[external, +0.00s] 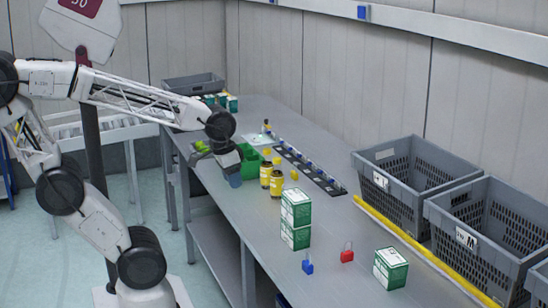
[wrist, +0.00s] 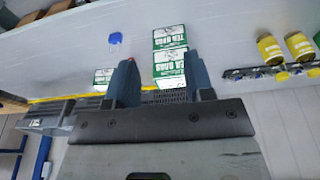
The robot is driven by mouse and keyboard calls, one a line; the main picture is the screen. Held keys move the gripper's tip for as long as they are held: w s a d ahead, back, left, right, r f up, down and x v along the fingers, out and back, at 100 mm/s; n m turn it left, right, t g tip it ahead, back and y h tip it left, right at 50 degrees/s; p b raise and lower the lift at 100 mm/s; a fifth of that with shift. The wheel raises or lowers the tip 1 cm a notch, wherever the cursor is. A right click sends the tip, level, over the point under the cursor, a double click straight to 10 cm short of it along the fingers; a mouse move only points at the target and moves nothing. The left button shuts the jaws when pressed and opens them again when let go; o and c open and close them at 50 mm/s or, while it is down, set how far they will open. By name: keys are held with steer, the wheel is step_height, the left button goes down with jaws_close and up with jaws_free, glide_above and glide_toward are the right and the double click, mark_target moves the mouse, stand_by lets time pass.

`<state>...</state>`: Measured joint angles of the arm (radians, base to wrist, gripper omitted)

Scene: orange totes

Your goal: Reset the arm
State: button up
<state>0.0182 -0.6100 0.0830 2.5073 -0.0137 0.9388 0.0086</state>
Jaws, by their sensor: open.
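My gripper (external: 235,179) is over the near left edge of the grey workbench (external: 225,205), close to a green bin (external: 252,160). In the wrist view my gripper (wrist: 160,62) shows two blue-grey fingers spread apart with nothing between them. My arm is bent, its forearm reaching across to the bench.
Yellow-labelled bottles (external: 276,184) stand right of my gripper. Stacked green-and-white boxes (external: 296,218), a blue padlock (external: 307,266), a red padlock (external: 347,254) and another box (external: 391,268) are nearer the camera. Grey crates (external: 407,210) line the right side behind a yellow strip (external: 415,242).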

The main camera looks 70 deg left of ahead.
steer(key=shift+s+a+f, duration=0.1)
steer(key=shift+s+a, duration=0.1)
steer(key=shift+s, duration=0.55)
